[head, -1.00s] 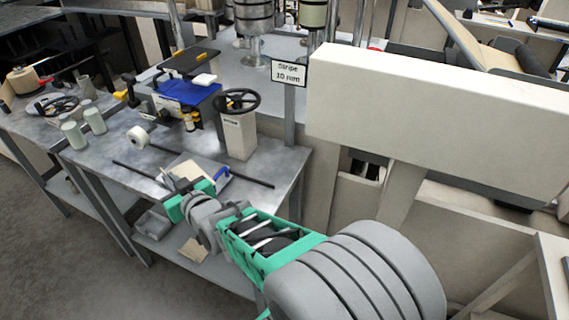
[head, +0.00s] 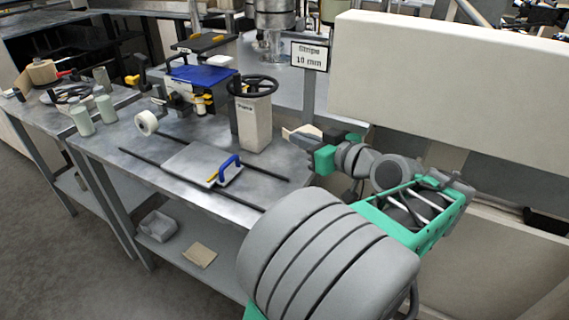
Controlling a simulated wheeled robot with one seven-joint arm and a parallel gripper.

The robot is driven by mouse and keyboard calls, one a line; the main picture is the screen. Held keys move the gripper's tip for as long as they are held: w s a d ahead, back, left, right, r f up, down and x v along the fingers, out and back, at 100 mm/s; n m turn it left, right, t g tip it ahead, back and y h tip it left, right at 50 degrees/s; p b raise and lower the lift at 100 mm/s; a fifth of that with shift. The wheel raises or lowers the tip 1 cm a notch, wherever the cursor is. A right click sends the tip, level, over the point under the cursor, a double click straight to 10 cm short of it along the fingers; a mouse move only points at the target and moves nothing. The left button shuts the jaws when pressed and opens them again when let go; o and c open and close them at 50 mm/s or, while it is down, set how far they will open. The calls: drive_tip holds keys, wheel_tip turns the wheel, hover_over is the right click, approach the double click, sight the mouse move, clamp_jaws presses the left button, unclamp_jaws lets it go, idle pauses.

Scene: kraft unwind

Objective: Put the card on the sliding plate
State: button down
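The sliding plate (head: 192,161) is a flat grey plate with a blue handle (head: 229,167). It lies across two black rails on the metal bench, and its top looks bare. My gripper (head: 306,138) is to the right of the plate, above the bench's right end and right of the black handwheel. A pale tan flat piece, apparently the card (head: 301,130), is at its fingertips and looks held. The fingers themselves are small and partly hidden by the card and wrist.
A handwheel post (head: 254,123) stands behind the plate. A white roll (head: 146,122) sits left, and a blue-topped device (head: 201,75) behind. A sign (head: 309,55) reads "Stripe 10 mm". A tan flat piece (head: 200,255) and a grey tray (head: 158,225) lie on the lower shelf.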

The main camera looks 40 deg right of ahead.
drive_tip(key=w+d+f, duration=0.2)
drive_tip(key=w+f, duration=0.2)
drive_tip(key=w, duration=0.4)
drive_tip(key=b, duration=0.1)
hover_over(280, 161)
drive_tip(key=f, duration=0.4)
drive_tip(key=shift+s+a+f, duration=0.1)
drive_tip(key=shift+s+f, duration=0.1)
drive_tip(key=shift+s, duration=0.1)
drive_tip(key=shift+w+f, duration=0.2)
drive_tip(key=shift+f, duration=0.15)
drive_tip(key=shift+w+f+b, duration=0.15)
drive_tip(key=shift+f+b, duration=0.1)
drive_tip(key=shift+f, duration=0.6)
drive_tip(key=shift+w+f+b, duration=0.1)
drive_tip(key=shift+f+b, duration=0.1)
drive_tip(key=shift+f, duration=0.65)
drive_tip(key=shift+f, duration=0.1)
drive_tip(key=c, duration=1.6)
unclamp_jaws()
drive_tip(key=shift+c, duration=0.2)
